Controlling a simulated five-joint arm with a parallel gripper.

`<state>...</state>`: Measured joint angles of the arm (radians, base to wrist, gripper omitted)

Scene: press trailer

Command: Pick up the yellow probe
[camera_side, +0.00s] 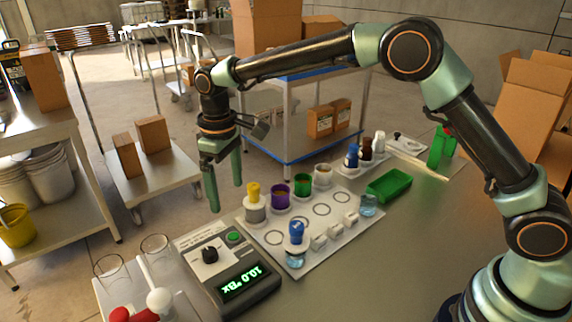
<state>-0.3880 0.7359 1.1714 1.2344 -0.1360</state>
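A yellow-topped piece (253,191), the only small yellow thing on the work surface, stands upright in a pale round holder at the back left of a white tray (271,258). I take it for the yellow probe; its lower part is hidden in the holder. My gripper (226,197) hangs above and to the left of it, pointing down. Its two green fingers are spread apart with nothing between them, and they appear clear of the yellow piece.
Purple (280,193), green (302,186) and white (323,175) cups stand right of the yellow piece. A blue-capped jar (295,245) stands in front. A meter (228,265) reading 10.0 °Bx sits front left. A green tray (388,186) lies right.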

